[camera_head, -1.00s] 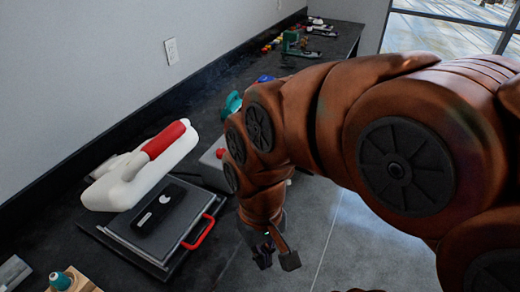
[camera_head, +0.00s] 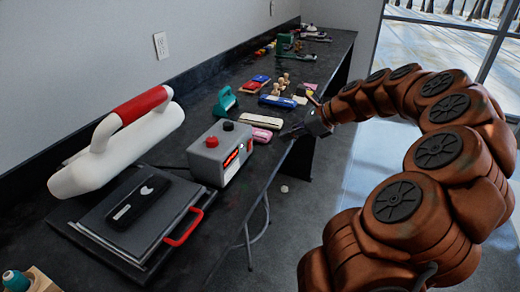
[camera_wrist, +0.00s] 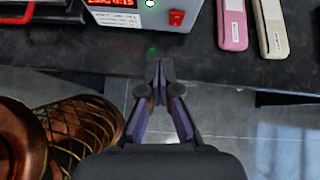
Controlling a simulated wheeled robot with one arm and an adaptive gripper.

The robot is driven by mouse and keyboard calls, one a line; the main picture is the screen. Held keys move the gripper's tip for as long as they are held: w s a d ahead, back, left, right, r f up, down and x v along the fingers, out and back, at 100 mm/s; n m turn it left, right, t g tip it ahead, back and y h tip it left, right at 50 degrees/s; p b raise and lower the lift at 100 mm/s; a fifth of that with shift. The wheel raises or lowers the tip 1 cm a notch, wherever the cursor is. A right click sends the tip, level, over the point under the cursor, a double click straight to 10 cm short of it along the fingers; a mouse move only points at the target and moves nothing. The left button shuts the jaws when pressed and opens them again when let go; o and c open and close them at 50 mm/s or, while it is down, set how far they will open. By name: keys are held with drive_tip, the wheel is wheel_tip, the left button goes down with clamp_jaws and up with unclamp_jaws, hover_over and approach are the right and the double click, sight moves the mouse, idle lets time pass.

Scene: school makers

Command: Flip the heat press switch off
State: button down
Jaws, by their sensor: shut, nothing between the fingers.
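The heat press has a white body (camera_head: 75,178) with a red handle and a flat grey plate with a red front handle (camera_head: 184,228). Its grey control box (camera_head: 205,168) stands beside it on the black bench, with a red and a black knob on top. In the wrist view the control box (camera_wrist: 130,17) shows a red lit display (camera_wrist: 111,3) and a red rocker switch (camera_wrist: 176,17) on its front. I cannot tell the switch's position. My gripper (camera_wrist: 160,68) is shut and empty, in front of the box, apart from the switch. It also shows in the head view (camera_head: 286,133).
Pink (camera_wrist: 233,25) and cream (camera_wrist: 270,27) slim cases lie on the bench right of the box. A teal tool (camera_head: 226,102) and several small items lie farther back. The bench's front edge is below the box; open floor (camera_head: 300,225) lies beyond it.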

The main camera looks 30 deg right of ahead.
sight(251, 145)
drive_tip(key=d, duration=0.1)
drive_tip(key=d+f+m, duration=0.1)
drive_tip(key=d, duration=0.1)
drive_tip(key=shift+s+d+m+t, duration=0.1)
drive_tip(key=shift+s+m+t, duration=0.1)
drive_tip(key=shift+m+t, duration=0.15)
drive_tip(key=x, duration=0.9)
drive_tip(key=shift+w+f, duration=0.15)
drive_tip(key=w, duration=0.1)
drive_tip(key=w+a, duration=0.1)
drive_tip(key=shift+w+a+f, duration=0.1)
drive_tip(key=shift+w+a, duration=0.2)
drive_tip(key=shift+a, duration=0.05)
drive_tip(key=shift+w+a, duration=0.3)
drive_tip(key=shift+w, duration=0.35)
drive_tip(key=shift+r, duration=0.2)
